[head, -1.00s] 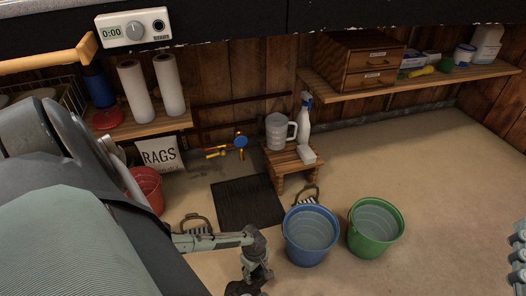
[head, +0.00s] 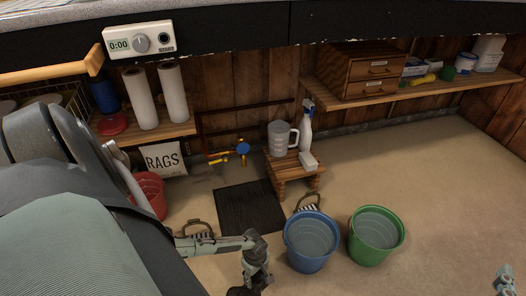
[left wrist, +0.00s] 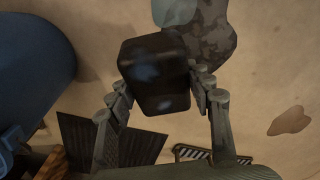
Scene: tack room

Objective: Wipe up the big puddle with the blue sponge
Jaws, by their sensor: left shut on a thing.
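My left gripper (left wrist: 160,95) is shut on the sponge (left wrist: 157,75), a dark block with blue patches, mostly blackened. In the head view my left gripper (head: 250,282) is low at the bottom edge, left of the blue bucket, with the dark sponge (head: 242,291) just showing under it. A large dark, mottled puddle (left wrist: 212,42) shows in the left wrist view beside and partly behind the sponge. I cannot tell whether the sponge touches the floor. A smaller brown puddle (left wrist: 290,120) lies apart to the right. My right gripper (head: 507,282) is only partly visible at the lower right.
A blue bucket (head: 290,247) and a green bucket (head: 355,248) stand right of my left gripper. A dark mat (head: 250,207), a wooden stool (head: 283,172), a brush (head: 197,230) and a red bucket (head: 152,193) are beyond. Floor at the right is clear.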

